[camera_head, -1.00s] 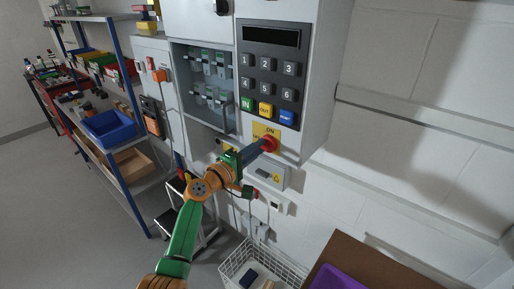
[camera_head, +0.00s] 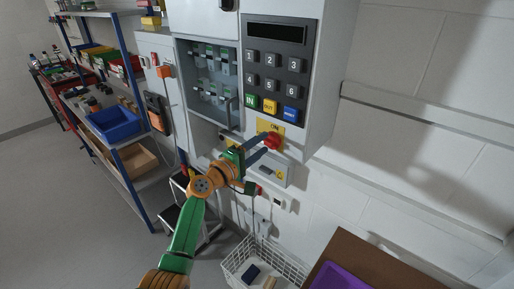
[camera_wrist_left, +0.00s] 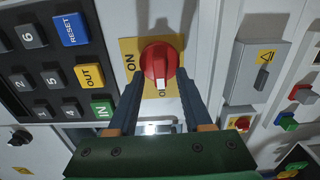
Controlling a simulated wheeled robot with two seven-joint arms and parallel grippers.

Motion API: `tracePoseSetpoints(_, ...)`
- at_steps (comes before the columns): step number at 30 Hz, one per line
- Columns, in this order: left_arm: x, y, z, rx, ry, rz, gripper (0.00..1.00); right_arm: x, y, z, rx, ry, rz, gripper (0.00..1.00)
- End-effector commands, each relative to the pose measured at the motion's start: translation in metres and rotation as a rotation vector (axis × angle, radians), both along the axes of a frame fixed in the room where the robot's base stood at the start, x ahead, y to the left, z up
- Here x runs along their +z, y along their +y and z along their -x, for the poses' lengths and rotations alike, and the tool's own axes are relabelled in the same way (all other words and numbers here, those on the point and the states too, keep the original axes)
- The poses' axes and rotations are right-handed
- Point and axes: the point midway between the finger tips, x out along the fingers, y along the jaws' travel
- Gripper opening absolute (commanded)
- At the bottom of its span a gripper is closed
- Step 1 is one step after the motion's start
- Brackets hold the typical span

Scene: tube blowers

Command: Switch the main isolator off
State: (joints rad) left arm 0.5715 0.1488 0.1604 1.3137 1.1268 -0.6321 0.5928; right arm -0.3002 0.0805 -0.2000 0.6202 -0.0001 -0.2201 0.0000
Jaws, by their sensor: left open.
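The main isolator is a red rotary knob (camera_head: 273,141) on a yellow plate (camera_head: 263,127) below the keypad. In the left wrist view the knob (camera_wrist_left: 158,60) has a white pointer facing down in the picture, toward partly hidden lettering that starts with O. "ON" stands at the plate's left side there. My left gripper (camera_head: 262,147) is open at the knob. In the left wrist view its two blue fingers (camera_wrist_left: 161,80) lie either side of the knob's lower part. I cannot tell whether they touch it. My right gripper is not in view.
The keypad (camera_head: 276,68) sits just above the isolator, and a grey box (camera_head: 272,173) with a warning label just below. A wire basket (camera_head: 262,265) and a brown surface with a purple tray (camera_head: 340,277) stand below. Shelves (camera_head: 120,130) are at left.

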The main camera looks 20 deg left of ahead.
Motion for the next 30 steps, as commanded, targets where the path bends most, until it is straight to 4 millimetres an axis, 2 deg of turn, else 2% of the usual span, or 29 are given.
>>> tracePoseSetpoints(12,-0.002,0.022,0.059,0.001,0.0,-0.001,0.5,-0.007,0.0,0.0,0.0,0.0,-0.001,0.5)
tracePoseSetpoints(26,0.0,0.024,0.063,0.001,0.001,0.001,0.5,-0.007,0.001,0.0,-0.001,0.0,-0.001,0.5)
tracePoseSetpoints(28,-0.009,0.024,0.063,0.007,0.017,-0.012,0.5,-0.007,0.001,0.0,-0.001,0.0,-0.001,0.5)
tracePoseSetpoints(29,-0.021,0.024,0.062,0.013,0.038,-0.029,0.5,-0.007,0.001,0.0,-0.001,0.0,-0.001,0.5)
tracePoseSetpoints(30,-0.044,0.025,0.062,0.026,0.078,-0.064,0.5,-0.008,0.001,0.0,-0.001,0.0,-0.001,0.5)
